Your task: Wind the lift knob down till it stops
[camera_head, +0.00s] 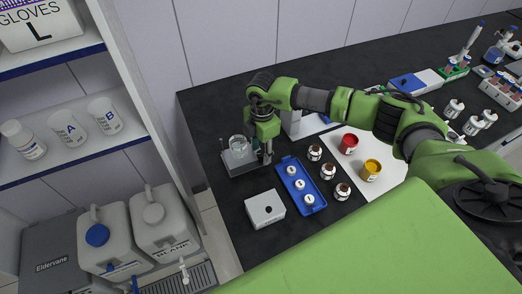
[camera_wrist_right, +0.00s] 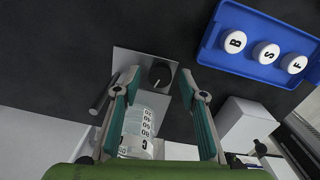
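The lift knob (camera_wrist_right: 161,73) is a round black dial with a pale pointer line. In the right wrist view it sits on a grey plate (camera_wrist_right: 145,58), between and just beyond my right fingertips. My right gripper (camera_wrist_right: 158,82) is open, one finger on each side of the knob, and no contact shows. In the head view the right gripper (camera_head: 262,152) points down beside the grey lift stand (camera_head: 234,165), and the knob cannot be made out there. A clear graduated beaker (camera_head: 238,146) stands on the stand; it shows between the fingers in the wrist view (camera_wrist_right: 142,125). My left gripper is out of view.
A blue tray (camera_head: 286,165) with several white-capped bottles lies right of the stand. A white box (camera_head: 265,208) stands in front. Brown bottles (camera_head: 328,171), a red jar (camera_head: 349,143) and a yellow jar (camera_head: 371,170) stand farther right. A dark rod (camera_wrist_right: 102,94) is beside the plate.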

